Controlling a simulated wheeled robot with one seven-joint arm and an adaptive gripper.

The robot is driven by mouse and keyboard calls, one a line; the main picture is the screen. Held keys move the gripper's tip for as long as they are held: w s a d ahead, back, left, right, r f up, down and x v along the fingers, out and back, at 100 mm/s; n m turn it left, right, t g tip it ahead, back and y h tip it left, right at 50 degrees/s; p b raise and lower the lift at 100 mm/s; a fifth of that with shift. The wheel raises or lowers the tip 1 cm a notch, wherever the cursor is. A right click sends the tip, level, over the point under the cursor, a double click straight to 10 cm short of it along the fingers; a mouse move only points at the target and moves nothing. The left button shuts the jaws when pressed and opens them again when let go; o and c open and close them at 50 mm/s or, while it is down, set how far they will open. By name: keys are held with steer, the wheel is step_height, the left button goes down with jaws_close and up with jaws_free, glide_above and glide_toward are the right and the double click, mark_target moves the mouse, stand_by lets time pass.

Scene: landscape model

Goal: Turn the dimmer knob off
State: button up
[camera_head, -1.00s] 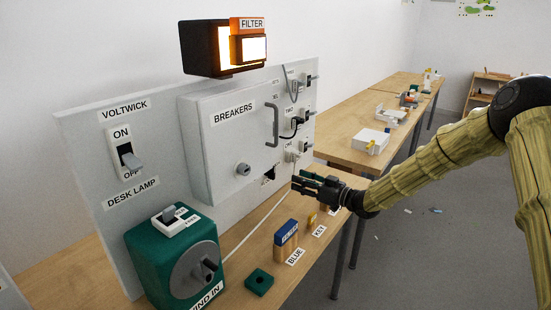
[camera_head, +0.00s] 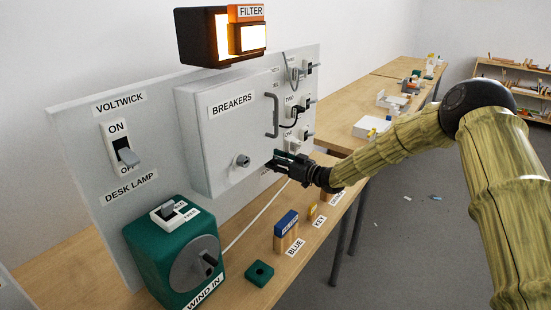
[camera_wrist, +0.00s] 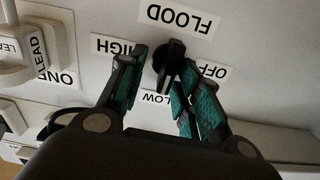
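The dimmer knob (camera_wrist: 168,62) is black, with a raised grip bar, on a pale panel in the wrist view. Upside-down labels FLOOD (camera_wrist: 177,18), HIGH (camera_wrist: 117,46), LOW (camera_wrist: 156,97) and OFF (camera_wrist: 217,73) surround it. The bar lies roughly upright in the picture, its lower end near LOW. My gripper (camera_wrist: 164,76) is open, one finger on each side of the knob. A gap shows on the left; I cannot tell whether the right finger touches. In the head view my gripper (camera_head: 278,162) is at the panel's lower edge and hides the knob.
The grey breaker box (camera_head: 222,140) with a handle (camera_head: 272,115) stands above and left of my gripper. Plugs and a cable (camera_head: 297,112) hang close by. A blue-topped block (camera_head: 286,230), a green piece (camera_head: 259,273) and a green winder (camera_head: 172,255) stand on the bench below.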

steer(key=shift+s+a+r, duration=0.1)
steer(key=shift+s+r, duration=0.25)
steer(key=shift+r, duration=0.2)
steer(key=shift+s+r, duration=0.35)
steer(key=shift+r, duration=0.2)
steer(key=shift+w+f, duration=0.6)
steer(key=shift+f, duration=0.05)
jaws_close()
steer(key=shift+r, duration=0.15)
